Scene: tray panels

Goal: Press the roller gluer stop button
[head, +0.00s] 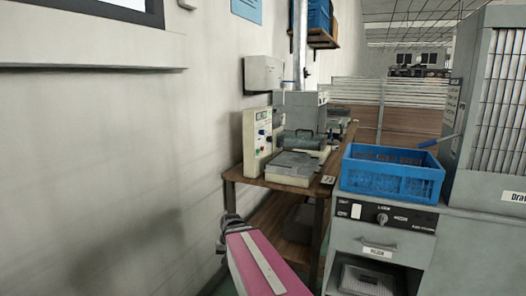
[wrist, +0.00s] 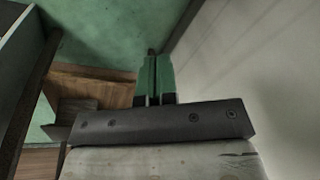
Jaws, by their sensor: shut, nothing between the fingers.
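The roller gluer (head: 297,162) sits on a wooden table, with a roller lying across a grey flat bed. Its pale upright control panel (head: 257,143) stands at its left and carries several small coloured buttons. They are too small to tell for certain which is the stop button. In the wrist view my gripper (wrist: 153,62) is shut and empty, its two green fingers side by side. In the head view the dark end of my pink arm is low in front of the table, below and left of the panel; the fingers are not clear there. The wrist view does not show the panel.
The wooden table (head: 229,174) stands against the white wall (head: 110,150). A blue crate (head: 390,180) rests on a grey cabinet (head: 378,245) at the right. A grey box (head: 263,74) is on the wall above the panel. The space left of the table is clear.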

